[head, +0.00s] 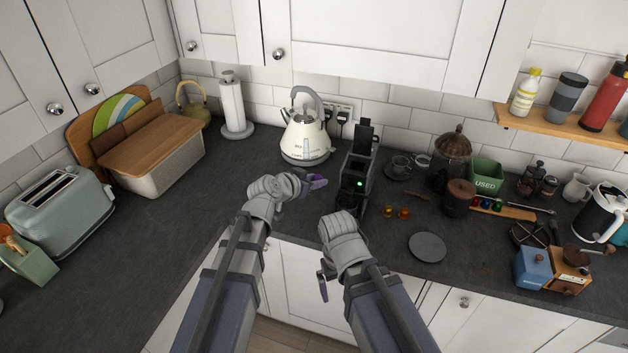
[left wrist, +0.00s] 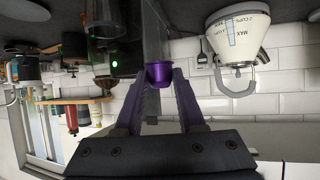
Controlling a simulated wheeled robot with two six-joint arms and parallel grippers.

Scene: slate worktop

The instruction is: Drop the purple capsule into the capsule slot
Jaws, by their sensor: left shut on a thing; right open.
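The purple capsule (left wrist: 159,74) is held between the fingertips of my left gripper (left wrist: 160,82). In the head view that gripper (head: 317,182) is just left of the black coffee machine (head: 352,184), and I cannot make out the capsule apart from the purple fingers. The machine has its lid (head: 365,134) raised and a green light on its front. It also shows in the left wrist view (left wrist: 106,45), which is upside down. The capsule slot itself is too small to make out. My right gripper (head: 322,285) is open, low in front of the worktop's edge.
A cream kettle (head: 304,136) stands behind my left gripper. Orange capsules (head: 396,212) and a grey disc (head: 427,247) lie right of the machine.

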